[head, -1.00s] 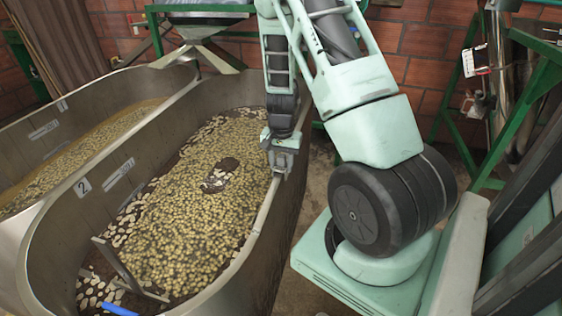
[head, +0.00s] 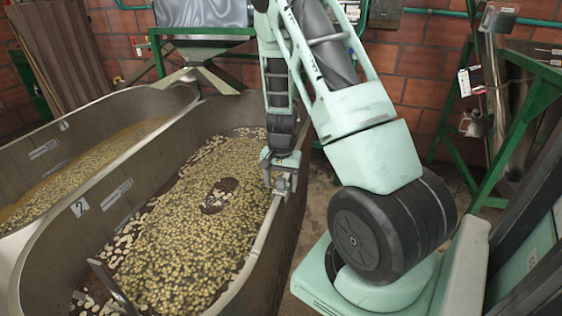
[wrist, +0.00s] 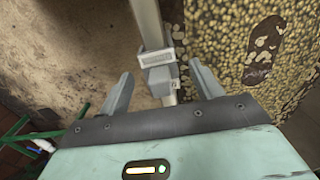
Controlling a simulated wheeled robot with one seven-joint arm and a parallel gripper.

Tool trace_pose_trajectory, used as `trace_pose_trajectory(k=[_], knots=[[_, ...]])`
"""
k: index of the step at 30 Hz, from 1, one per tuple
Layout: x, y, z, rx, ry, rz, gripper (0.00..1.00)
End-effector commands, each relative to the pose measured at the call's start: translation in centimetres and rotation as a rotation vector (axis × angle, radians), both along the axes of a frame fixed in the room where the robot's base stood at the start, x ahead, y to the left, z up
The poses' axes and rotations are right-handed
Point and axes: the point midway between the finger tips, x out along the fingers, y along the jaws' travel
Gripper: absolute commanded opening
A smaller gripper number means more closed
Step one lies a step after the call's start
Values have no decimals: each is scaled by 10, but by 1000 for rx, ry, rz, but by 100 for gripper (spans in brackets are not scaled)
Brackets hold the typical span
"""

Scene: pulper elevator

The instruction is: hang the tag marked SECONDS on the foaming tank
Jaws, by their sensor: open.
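My gripper (head: 281,184) is over the right rim of the near tank (head: 262,236), which is marked 2. In the wrist view my gripper (wrist: 160,75) is open, its two fingers either side of a grey bracket-like piece (wrist: 155,60) on the rim. No tag shows between the fingers. The far tank (head: 22,165) stands to the left with brownish liquid and pale beans. I cannot tell which tank is foaming. A white tag with red (head: 464,83) hangs at the right by the green frame. No tag's lettering is readable, so SECONDS cannot be picked out.
A green frame (head: 520,120) with several small cards stands at the right, before a brick wall (head: 415,60). A metal hopper (head: 205,75) stands behind the tanks. Beans with a dark bare patch (head: 218,196) fill the near tank. Some floor shows right of it.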

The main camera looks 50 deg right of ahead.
Motion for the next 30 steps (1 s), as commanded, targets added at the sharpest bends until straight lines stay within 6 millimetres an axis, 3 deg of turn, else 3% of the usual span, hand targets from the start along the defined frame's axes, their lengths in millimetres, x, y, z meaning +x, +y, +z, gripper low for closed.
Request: trace_pose_trajectory(k=[18,24,30], knots=[[1,0,135,-2,-5,2,65],[0,0,160,-1,-3,1,65],[0,0,166,0,0,1,65]])
